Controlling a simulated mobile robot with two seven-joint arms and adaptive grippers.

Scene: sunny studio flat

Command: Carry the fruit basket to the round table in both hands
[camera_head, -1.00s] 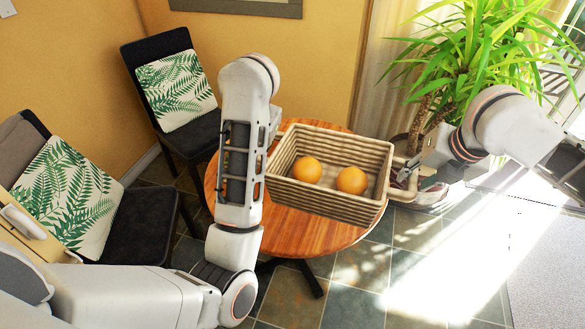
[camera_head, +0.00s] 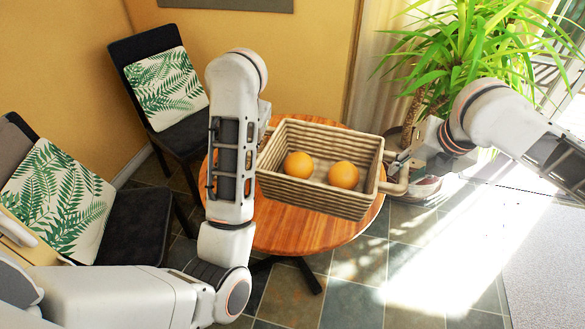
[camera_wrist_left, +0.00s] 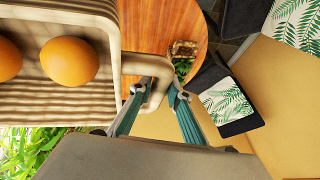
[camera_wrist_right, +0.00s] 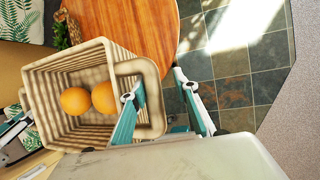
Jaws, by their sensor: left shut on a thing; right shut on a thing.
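The woven fruit basket (camera_head: 315,197) holds two oranges (camera_head: 299,165) (camera_head: 344,174) and sits roughly level over the round wooden table (camera_head: 290,235). Whether its base touches the top cannot be told. My right gripper (camera_head: 398,168) is shut on the right-hand handle; its fingers also show at that handle in the right wrist view (camera_wrist_right: 157,90). My left gripper is hidden behind my left arm in the head view. In the left wrist view, my left gripper (camera_wrist_left: 158,92) is shut on the other handle (camera_wrist_left: 133,66).
Two dark chairs (camera_head: 182,128) (camera_head: 130,225) with leaf-print cushions stand left of the table. A large potted plant (camera_head: 470,45) is at back right. A small planted pot (camera_wrist_left: 184,48) is on the table near the basket. Tiled floor (camera_head: 400,270) is open in front.

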